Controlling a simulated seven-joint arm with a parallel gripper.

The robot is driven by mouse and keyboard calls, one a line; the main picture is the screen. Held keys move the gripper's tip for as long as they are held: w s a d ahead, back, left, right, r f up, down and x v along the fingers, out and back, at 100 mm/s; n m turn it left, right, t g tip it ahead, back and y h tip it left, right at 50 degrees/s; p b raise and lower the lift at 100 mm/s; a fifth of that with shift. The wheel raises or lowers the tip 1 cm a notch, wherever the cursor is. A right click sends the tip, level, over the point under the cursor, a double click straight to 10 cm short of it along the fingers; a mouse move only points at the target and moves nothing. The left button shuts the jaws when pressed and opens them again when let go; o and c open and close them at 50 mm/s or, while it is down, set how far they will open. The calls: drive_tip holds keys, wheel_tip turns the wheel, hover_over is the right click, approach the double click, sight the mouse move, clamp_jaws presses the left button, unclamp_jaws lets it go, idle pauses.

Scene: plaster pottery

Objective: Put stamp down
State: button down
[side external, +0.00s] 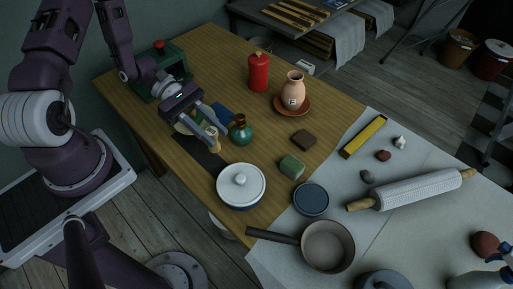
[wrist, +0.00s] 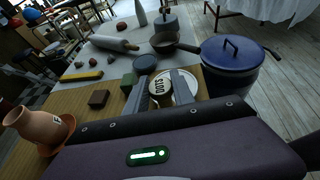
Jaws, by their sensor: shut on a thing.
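My gripper (side external: 212,140) is over the left part of the wooden table in the side view, pointing down, with its fingers near the teal bottle (side external: 240,130). In the wrist view my gripper (wrist: 163,92) is shut on the stamp (wrist: 157,88), whose pale round end reads "DOTS". In the side view a small tan part of the stamp (side external: 215,147) shows between the fingertips, over or beside a dark mat (side external: 207,162). I cannot tell whether the stamp touches the surface below.
A white lidded pot (side external: 240,180) stands in front of the gripper. A red bottle (side external: 258,72) and a clay vase (side external: 293,90) on a saucer stand behind. A green block (side external: 291,167) and a brown block (side external: 303,140) lie to the right. A rolling pin (side external: 410,190) lies on the grey cloth.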

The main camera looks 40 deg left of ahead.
drive_tip(key=w+d+f+m+g, duration=0.1)
drive_tip(key=w+d+f, duration=0.2)
drive_tip(key=w+d, duration=0.7)
drive_tip(key=w+d+r, duration=0.3)
drive_tip(key=w+d, duration=0.8)
drive_tip(key=d, duration=0.3)
drive_tip(key=shift+g, duration=0.3)
drive_tip(key=f, duration=0.9)
drive_tip(key=shift+w+d, duration=0.1)
drive_tip(key=shift+d, duration=0.15)
drive_tip(key=shift+f, duration=0.35)
drive_tip(key=c, duration=1.1)
unclamp_jaws()
drive_tip(key=shift+f, duration=0.1)
